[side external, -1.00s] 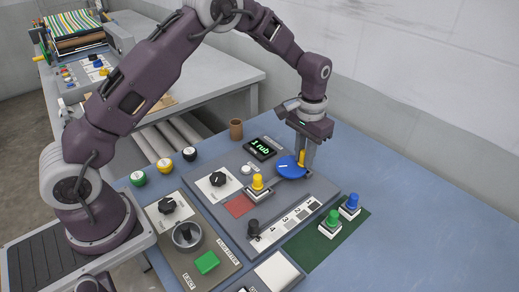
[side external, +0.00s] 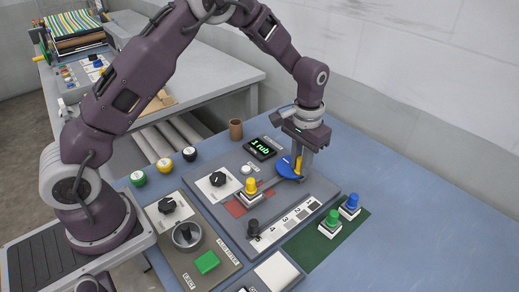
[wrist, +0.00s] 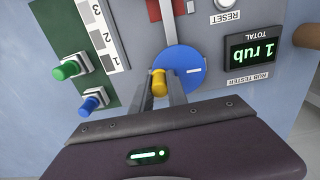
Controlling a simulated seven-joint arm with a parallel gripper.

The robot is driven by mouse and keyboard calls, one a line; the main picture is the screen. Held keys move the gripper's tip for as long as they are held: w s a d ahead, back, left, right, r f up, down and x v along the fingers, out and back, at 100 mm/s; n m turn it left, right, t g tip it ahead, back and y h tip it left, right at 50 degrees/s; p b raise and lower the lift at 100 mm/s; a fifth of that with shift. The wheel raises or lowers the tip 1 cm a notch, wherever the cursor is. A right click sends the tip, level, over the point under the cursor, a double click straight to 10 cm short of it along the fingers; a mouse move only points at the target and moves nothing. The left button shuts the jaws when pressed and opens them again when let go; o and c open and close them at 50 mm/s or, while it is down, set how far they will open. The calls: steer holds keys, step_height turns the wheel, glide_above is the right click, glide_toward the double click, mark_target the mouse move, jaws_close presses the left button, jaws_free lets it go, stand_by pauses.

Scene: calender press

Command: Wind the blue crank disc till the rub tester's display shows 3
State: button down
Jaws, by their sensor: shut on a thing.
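The blue crank disc (side external: 286,170) lies flat on the rub tester's grey panel. Its yellow handle (wrist: 159,83) stands near the disc's edge. My gripper (wrist: 160,92) points down and is shut on this handle, one finger on each side; the fingers hide part of the disc. The rub tester's display (side external: 261,148) reads "1 rub", and it also shows upside down in the wrist view (wrist: 254,50). A grey link runs from the disc to the yellow-knobbed rubbing block (side external: 251,189), which sits over a red strip (side external: 234,206).
A white RESET button (side external: 246,169) and a black-knobbed dial (side external: 217,181) are left of the disc. A numbered strip with a black knob (side external: 253,226) lies in front. Green (side external: 332,219) and blue (side external: 350,203) knobs stand on a green mat. The blue table to the right is clear.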

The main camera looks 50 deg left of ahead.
mark_target(284, 168)
steer(key=shift+s+a, duration=0.45)
steer(key=shift+s, duration=0.25)
steer(key=shift+s+a, duration=0.4)
steer(key=shift+a, duration=0.9)
